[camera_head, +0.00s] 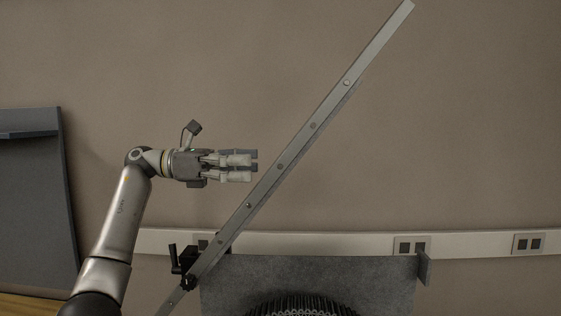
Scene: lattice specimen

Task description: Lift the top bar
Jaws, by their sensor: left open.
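The top bar (279,166) is a long grey metal strip with several holes or bolts along it. It is tilted, running from the lower left up to the upper right. Near its lower end a black clamp-like fitting (186,262) sits against it. My left gripper (254,167) is open and empty, just left of the bar's middle, fingers pointing right toward it. In the picture a narrow gap shows between fingertips and bar; the depth between them is hard to tell. My right gripper is not in view.
A grey metal plate (375,282) stands below the bar, with a black ribbed round part (303,305) at the bottom edge. A wall rail with sockets (480,242) runs behind. A dark grey panel (32,200) stands at the left. The upper right is clear wall.

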